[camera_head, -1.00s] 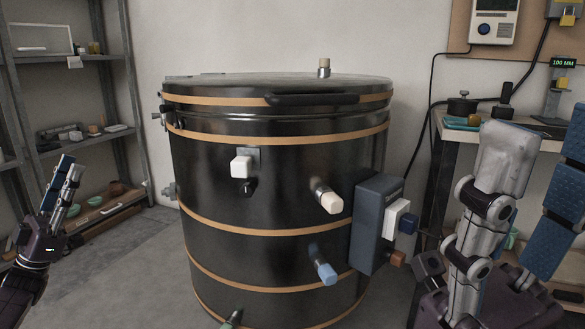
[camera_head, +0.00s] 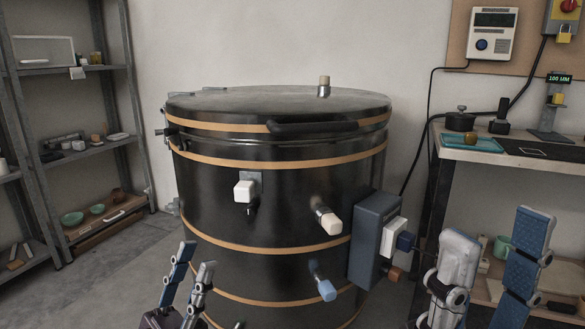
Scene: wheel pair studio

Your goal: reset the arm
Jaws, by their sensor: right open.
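My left gripper (camera_head: 195,259) points up at the bottom of the head view, in front of the lower left side of a black kiln (camera_head: 290,195). Its two fingers stand a small gap apart with nothing visible between them. My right gripper (camera_head: 495,225) is at the lower right, in front of the workbench, its fingers spread wide and empty. Both grippers look clear of the kiln, though the left one overlaps it in view. The lower parts of both arms are cut off by the frame.
The kiln's lid (camera_head: 280,103) is down; a grey control box (camera_head: 375,240) and several pegs stick out from its side. A metal shelf (camera_head: 85,148) stands left. A workbench (camera_head: 470,155) with a teal tray (camera_head: 475,143) stands right. Floor (camera_head: 110,265) is bare at left.

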